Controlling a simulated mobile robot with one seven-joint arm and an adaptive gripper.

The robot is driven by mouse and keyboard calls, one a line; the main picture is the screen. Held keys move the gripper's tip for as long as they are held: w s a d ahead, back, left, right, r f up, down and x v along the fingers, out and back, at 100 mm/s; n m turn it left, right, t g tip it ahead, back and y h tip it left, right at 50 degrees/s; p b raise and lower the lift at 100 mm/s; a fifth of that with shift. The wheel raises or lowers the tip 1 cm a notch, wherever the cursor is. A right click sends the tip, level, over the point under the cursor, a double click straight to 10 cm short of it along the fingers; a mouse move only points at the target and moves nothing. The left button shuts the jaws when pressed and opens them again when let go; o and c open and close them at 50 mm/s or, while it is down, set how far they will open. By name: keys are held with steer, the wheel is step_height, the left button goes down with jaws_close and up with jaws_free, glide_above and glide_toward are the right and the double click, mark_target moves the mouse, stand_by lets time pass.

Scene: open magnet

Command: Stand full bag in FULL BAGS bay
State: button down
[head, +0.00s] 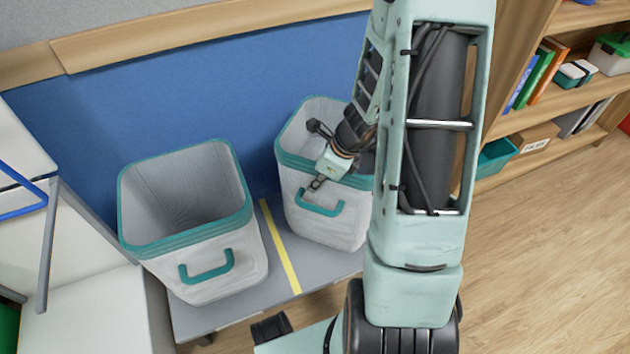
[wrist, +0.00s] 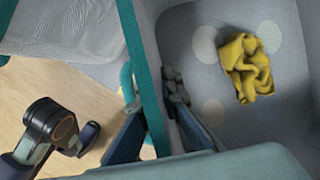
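Two pale grey bags with teal rims and teal handles stand upright on a grey bench (head: 315,268). The left bag (head: 212,268) looks empty in the part I see. My gripper (head: 315,184) is at the front rim of the right bag (head: 338,228), just above its handle. In the wrist view, my gripper (wrist: 160,108) has its fingers apart, one each side of the right bag's teal rim (wrist: 145,70). I cannot tell whether they touch it. A crumpled yellow cloth (wrist: 248,68) lies on the bag's floor, with small grey lumps by the wall.
A yellow stripe (head: 280,245) divides the bench between the bags. A blue panel (head: 200,100) stands behind. White furniture (head: 85,310) stands at left. A wooden shelf (head: 545,120) with books and boxes is at right, with clear wooden floor before it. No bay label is readable.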

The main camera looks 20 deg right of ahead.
steer(key=shift+w, duration=0.1)
steer(key=c, duration=2.5)
jaws_free()
steer(key=o, duration=0.3)
steer(key=shift+o, duration=0.2)
steer(key=p+v, duration=0.5)
steer(key=v, duration=0.7)
steer(key=shift+p, duration=0.35)
steer(key=shift+r, duration=0.1)
